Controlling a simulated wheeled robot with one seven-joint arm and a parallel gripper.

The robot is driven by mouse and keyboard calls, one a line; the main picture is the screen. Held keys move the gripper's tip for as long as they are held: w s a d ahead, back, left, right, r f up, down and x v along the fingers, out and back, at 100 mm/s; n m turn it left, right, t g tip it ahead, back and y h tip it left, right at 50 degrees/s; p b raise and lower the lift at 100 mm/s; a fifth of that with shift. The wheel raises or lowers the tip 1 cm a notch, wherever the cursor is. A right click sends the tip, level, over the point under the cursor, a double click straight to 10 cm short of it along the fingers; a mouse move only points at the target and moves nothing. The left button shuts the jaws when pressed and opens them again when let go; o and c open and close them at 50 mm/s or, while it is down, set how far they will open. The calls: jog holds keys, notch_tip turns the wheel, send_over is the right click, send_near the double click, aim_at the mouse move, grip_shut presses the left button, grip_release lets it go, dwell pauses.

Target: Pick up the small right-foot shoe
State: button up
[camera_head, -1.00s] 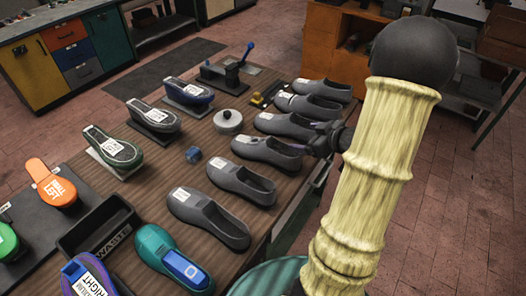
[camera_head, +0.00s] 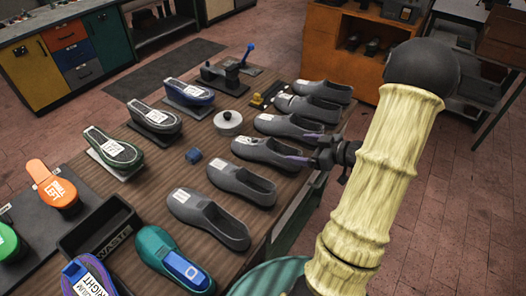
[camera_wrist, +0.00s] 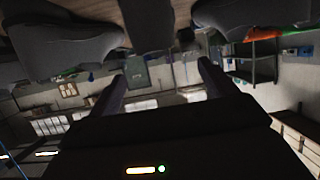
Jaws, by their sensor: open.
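Several grey shoes with white labels stand in a row along the table's right side; the labels are too small to read, so I cannot tell which is the small right-foot shoe. My gripper (camera_head: 300,148) is open and empty at the heel end of a middle shoe (camera_head: 262,151). One finger is near that shoe's heel, the other near the heel of the shoe behind it (camera_head: 288,127). Contact cannot be told. The wrist view is tilted and dark; my gripper (camera_wrist: 160,82) shows two spread fingers with nothing between them, and dark shoes (camera_wrist: 60,45) along the top.
Shoe forms (camera_head: 113,148) on stands line the table's left side. A black waste bin (camera_head: 100,232) and a teal form (camera_head: 172,262) are in front. The floor right of the table is clear.

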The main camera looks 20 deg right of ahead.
send_near(269, 143)
jog(key=x, duration=0.4)
jog(key=shift+w+a+f+p, duration=0.2)
jog(key=shift+f+p, duration=0.15)
jog(key=p+x, duration=0.1)
jog(key=x, duration=0.4)
jog(key=shift+w, duration=0.2)
jog(key=shift+d, duration=0.1)
jog(key=c, duration=1.6)
jog(key=shift+c, duration=0.3)
